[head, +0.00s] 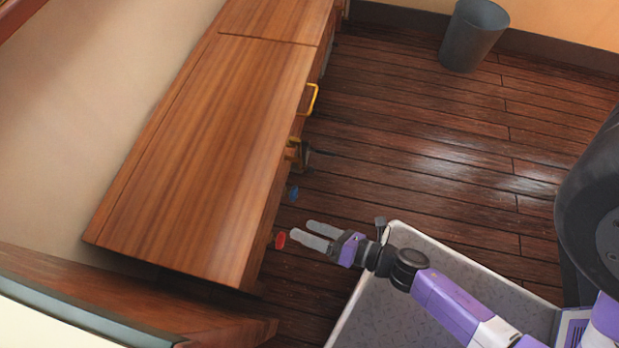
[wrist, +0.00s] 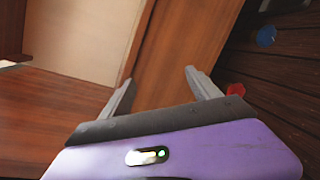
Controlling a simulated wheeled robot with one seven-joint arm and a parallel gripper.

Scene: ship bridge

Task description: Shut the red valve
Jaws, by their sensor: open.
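The red valve (head: 280,240) is a small red handle on the front side of the wooden cabinet, near its lower end in the head view. My gripper (head: 308,229) is open and empty, with its fingertips just to the right of the valve. In the wrist view the red valve (wrist: 235,90) shows just right of the right finger, outside the space between the fingers of my gripper (wrist: 155,82). I cannot tell whether a finger touches it. The valve's stem and pipe are not clearly visible.
A blue valve (head: 293,193) sits farther along the same wooden cabinet (head: 200,150), followed by a brass fitting (head: 298,152) and a yellow handle (head: 313,98). A grey bin (head: 473,35) stands at the far wall.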

